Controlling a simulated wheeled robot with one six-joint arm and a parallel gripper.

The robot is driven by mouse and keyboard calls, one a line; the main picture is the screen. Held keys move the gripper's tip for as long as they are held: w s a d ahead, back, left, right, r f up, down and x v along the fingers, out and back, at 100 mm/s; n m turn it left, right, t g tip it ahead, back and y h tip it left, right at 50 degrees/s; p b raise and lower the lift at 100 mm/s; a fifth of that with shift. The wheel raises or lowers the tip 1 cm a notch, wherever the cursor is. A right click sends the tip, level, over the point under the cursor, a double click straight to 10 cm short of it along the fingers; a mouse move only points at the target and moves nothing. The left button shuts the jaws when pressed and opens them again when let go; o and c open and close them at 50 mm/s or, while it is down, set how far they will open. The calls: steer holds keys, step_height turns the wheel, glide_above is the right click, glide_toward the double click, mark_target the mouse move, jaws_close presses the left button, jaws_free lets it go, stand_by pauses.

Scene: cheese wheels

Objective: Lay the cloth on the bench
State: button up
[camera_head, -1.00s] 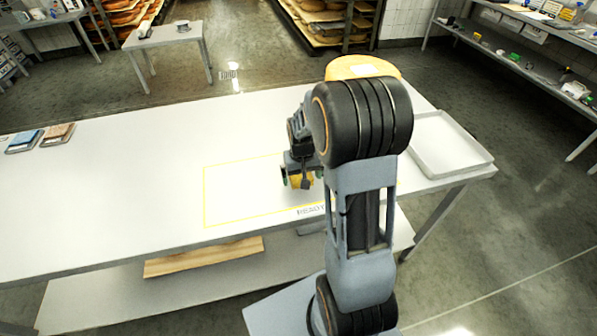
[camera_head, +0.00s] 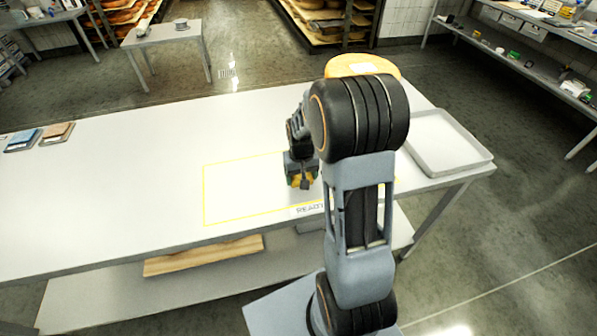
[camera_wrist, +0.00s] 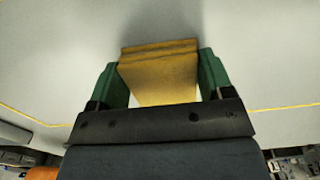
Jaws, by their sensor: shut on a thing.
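A folded yellow cloth (camera_wrist: 160,75) is between the green fingers of my gripper (camera_wrist: 162,80) in the wrist view, with its layered edge facing away from the wrist. My gripper is shut on it. In the head view my gripper (camera_head: 301,182) points down over the white bench (camera_head: 110,185), inside the yellow-outlined rectangle (camera_head: 204,195), towards its right side. Only small bits of yellow show there. The cloth is close to the bench top; I cannot tell whether it touches. My arm hides the rectangle's right part and some of its "READY" lettering.
A blue folded stack (camera_head: 22,140) and a brown one (camera_head: 57,133) lie at the bench's left end. A white tray (camera_head: 447,147) is at the right end. An orange cheese wheel (camera_head: 362,64) is partly behind my arm. The bench's middle is clear.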

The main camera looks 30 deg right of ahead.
steer(key=shift+r, duration=0.1)
steer(key=shift+r, duration=0.3)
step_height(320, 180, up, 2)
steer(key=shift+r+b, duration=0.2)
steer(key=shift+b, duration=0.15)
steer(key=s+a+r+b, duration=0.1)
steer(key=s+a+r, duration=0.1)
steer(key=s+r, duration=0.7)
steer(key=s, duration=0.4)
steer(key=shift+s+a+r, duration=0.3)
steer(key=shift+s+r, duration=0.1)
